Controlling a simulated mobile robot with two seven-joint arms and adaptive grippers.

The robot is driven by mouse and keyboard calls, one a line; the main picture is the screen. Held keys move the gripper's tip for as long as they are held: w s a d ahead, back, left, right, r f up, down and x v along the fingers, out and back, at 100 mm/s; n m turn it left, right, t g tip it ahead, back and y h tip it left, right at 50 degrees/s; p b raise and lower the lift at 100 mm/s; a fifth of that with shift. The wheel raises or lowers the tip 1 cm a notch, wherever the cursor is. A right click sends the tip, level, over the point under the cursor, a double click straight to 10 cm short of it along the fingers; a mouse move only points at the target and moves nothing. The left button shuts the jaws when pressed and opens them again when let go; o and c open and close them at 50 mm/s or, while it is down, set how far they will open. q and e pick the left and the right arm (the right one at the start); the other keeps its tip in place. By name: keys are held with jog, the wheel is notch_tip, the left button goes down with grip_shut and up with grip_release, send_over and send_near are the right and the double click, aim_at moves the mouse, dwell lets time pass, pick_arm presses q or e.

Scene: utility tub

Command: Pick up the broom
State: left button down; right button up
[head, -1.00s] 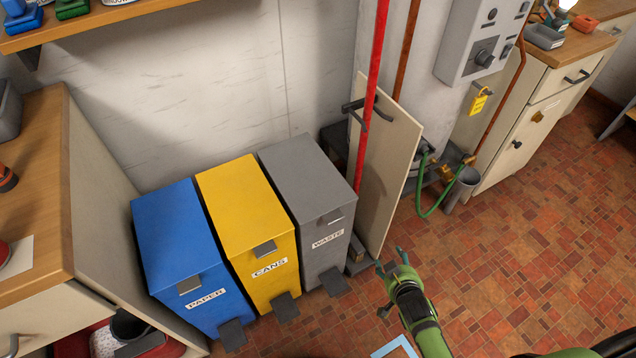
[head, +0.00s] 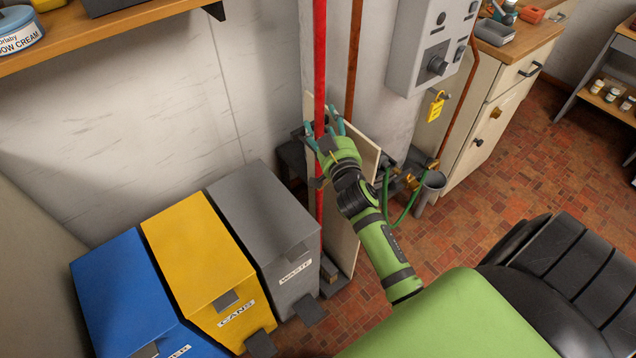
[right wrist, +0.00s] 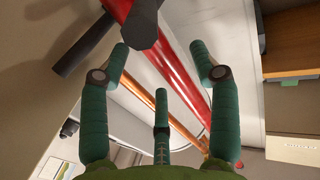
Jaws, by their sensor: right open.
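The broom shows as a long red handle (head: 320,60) standing nearly upright against the wall beside the grey bin. In the right wrist view the red handle (right wrist: 176,68) runs slantwise between the spread green fingers (right wrist: 160,62), nearer the right one. A dark holder peg (right wrist: 143,22) sticks out by the handle there. My left gripper is out of view.
Blue, yellow and grey bins (head: 262,220) stand left of the handle. A pale board (head: 343,235) leans just behind it. A copper pipe (head: 354,60) and a grey control box (head: 430,45) are to the right. Tiled floor (head: 480,220) is open at right.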

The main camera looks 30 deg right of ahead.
jog(key=x, duration=0.2)
jog(key=shift+w+d+f, duration=0.1)
jog(key=shift+w+f, duration=0.1)
jog(key=shift+w, duration=0.15)
jog(key=shift+s+r, duration=0.1)
grip_shut()
jog(key=shift+r, duration=0.1)
